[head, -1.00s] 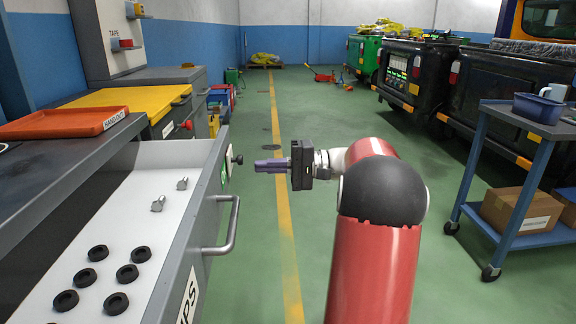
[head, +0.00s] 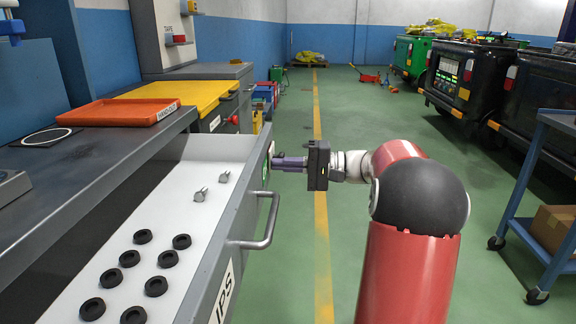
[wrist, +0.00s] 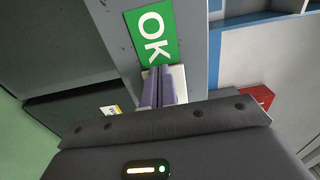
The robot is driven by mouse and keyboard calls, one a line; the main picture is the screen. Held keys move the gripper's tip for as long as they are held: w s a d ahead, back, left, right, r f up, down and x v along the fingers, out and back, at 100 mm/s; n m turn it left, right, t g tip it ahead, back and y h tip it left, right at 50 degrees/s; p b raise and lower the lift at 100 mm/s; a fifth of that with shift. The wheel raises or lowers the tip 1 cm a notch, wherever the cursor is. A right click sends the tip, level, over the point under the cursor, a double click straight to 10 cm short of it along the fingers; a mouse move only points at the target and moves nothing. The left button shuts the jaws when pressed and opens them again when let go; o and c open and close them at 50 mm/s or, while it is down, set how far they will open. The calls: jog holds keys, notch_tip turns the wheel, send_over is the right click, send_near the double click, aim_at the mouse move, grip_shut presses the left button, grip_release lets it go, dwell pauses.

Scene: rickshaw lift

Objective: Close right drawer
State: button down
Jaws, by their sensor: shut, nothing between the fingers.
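The open drawer (head: 165,225) sticks out from the grey workbench on the left in the head view. It holds several black rings and two small metal pieces. Its grey front panel carries a bar handle (head: 262,225) and a label. My gripper (head: 276,163) is shut and empty. Its purple fingers point left at the far end of the drawer front. In the wrist view the fingertips (wrist: 163,72) lie at the lower edge of a green OK sign (wrist: 151,37) on the grey panel. I cannot tell for sure whether they touch it.
An orange tray (head: 124,112) lies on the bench top. A yellow-topped cabinet (head: 185,93) stands beyond. A blue cart (head: 530,180) with a cardboard box stands at the right. Green floor between is free.

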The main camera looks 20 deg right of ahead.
jog(key=b+x, duration=0.3)
jog(key=x, duration=1.7)
jog(key=shift+w+a+b, duration=0.1)
jog(key=shift+a+b, duration=0.2)
jog(key=shift+a, duration=0.05)
jog(key=shift+w+a, duration=0.25)
jog(key=shift+a, duration=0.1)
jog(key=shift+a+r, duration=0.1)
jog(key=shift+r, duration=0.05)
